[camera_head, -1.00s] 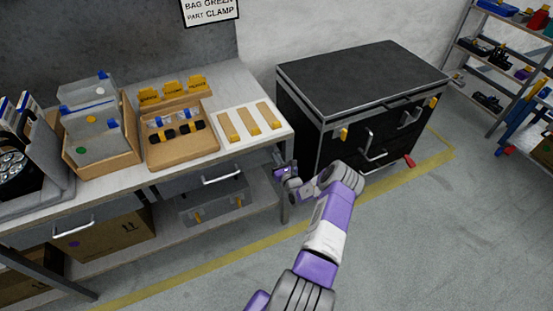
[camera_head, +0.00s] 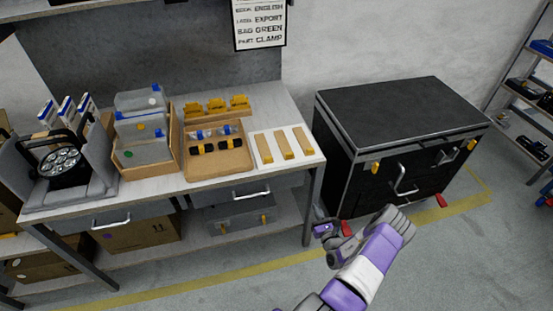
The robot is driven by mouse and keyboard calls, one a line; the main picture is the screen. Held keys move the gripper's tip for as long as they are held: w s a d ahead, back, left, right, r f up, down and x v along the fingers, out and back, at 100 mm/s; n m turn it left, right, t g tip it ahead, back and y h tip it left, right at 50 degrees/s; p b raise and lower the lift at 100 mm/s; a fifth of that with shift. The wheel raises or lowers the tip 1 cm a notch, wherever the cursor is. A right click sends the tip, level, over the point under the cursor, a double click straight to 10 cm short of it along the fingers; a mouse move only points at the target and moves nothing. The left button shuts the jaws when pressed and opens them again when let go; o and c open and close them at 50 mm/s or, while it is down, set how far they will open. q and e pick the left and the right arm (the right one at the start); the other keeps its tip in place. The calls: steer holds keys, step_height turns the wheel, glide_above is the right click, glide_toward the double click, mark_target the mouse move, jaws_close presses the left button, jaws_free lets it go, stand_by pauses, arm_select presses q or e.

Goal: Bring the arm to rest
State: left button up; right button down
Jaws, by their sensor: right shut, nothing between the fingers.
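My right arm comes in from the bottom, purple and white. Its gripper (camera_head: 325,229) is small in view, beside the workbench's right front leg and left of the black cabinet. It is shut and holds nothing. It is below the level of the bench top and apart from the goods on it. My left gripper is not in view.
The workbench (camera_head: 222,181) carries a par can (camera_head: 62,166) in a grey holder, a box of bags (camera_head: 143,152), a cardboard tray of clamps (camera_head: 232,168) and a white board with wooden strips (camera_head: 302,157). A black wheeled cabinet (camera_head: 400,115) stands right. Grey floor is open in front.

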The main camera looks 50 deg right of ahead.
steer(key=w+a+n+t+y, duration=0.1)
steer(key=w+a+n+y, duration=0.25)
steer(key=a, duration=0.35)
steer(key=w+a+n+y, duration=0.2)
steer(key=w+a+y, duration=0.2)
steer(key=a+y, duration=0.15)
steer(key=a+f+n+g+y, duration=0.1)
steer(key=a+n+g+y, duration=0.6)
steer(key=a, duration=1.3)
steer(key=s+a+n+g+h, duration=0.1)
steer(key=s+a+n+g, duration=0.3)
steer(key=n, duration=0.9)
steer(key=s+a+n+g+h, duration=0.1)
steer(key=s+a+n+g, duration=0.4)
steer(key=a+n, duration=0.6)
steer(key=shift+s+a+f+n+h, duration=0.2)
steer(key=shift+s+f+n+h, duration=0.15)
steer(key=shift+s+n, duration=0.95)
steer(key=shift+w, duration=0.15)
